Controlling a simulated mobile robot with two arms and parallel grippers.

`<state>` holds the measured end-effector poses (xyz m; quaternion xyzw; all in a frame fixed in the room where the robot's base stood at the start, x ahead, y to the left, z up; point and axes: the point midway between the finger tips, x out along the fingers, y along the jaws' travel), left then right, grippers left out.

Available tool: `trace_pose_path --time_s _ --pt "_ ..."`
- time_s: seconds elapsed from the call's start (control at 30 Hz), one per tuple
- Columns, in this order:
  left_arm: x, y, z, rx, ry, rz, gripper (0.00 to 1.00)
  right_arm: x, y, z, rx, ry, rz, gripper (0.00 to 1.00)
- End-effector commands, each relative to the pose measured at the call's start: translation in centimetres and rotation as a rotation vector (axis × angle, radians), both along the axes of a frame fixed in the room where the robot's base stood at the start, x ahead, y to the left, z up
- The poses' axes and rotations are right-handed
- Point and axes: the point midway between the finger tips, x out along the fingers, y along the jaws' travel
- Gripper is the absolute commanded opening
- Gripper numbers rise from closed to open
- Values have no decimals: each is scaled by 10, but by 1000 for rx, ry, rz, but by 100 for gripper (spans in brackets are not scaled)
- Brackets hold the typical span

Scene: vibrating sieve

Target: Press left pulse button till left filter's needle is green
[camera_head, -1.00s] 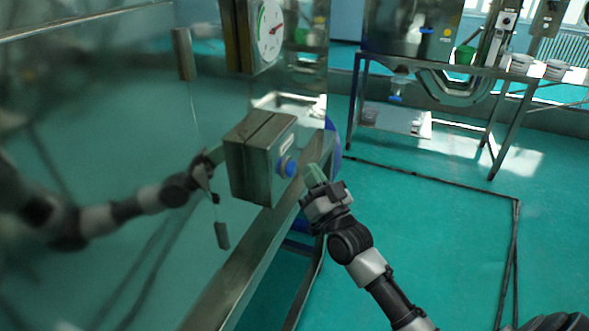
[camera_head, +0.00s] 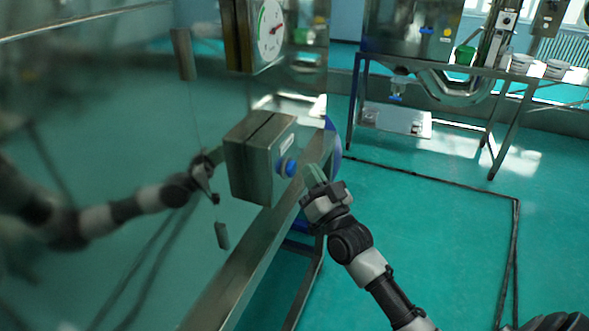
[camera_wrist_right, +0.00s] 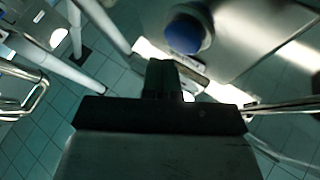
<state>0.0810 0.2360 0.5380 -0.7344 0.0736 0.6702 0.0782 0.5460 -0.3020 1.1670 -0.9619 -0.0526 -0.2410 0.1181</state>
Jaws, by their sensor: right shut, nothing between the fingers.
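A steel button box (camera_head: 250,160) with a blue pulse button (camera_head: 288,167) on its right face is fixed to the machine. A round white gauge (camera_head: 270,30) is above it; its needle is red and points to the upper right, and a green arc shows on the dial's left. My right gripper (camera_head: 313,174) is shut and empty, with its fingertips just right of the blue button, a small gap apart. In the right wrist view the blue button (camera_wrist_right: 186,33) shows above the shut fingers (camera_wrist_right: 163,75). My left gripper is not seen directly; only an arm's reflection shows in the steel panel.
The large reflective steel panel (camera_head: 110,110) fills the left side. A metal rail (camera_head: 235,270) runs below the box. Open green floor (camera_head: 430,230) lies to the right. A steel table with a green cup (camera_head: 464,54) and white containers (camera_head: 521,63) stands behind.

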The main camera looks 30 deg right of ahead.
Motion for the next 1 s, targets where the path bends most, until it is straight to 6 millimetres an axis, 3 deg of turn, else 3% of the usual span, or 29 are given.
trace_pose_path --time_s 1.0 --pt "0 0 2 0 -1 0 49 6 6 0 0 0 0 0"
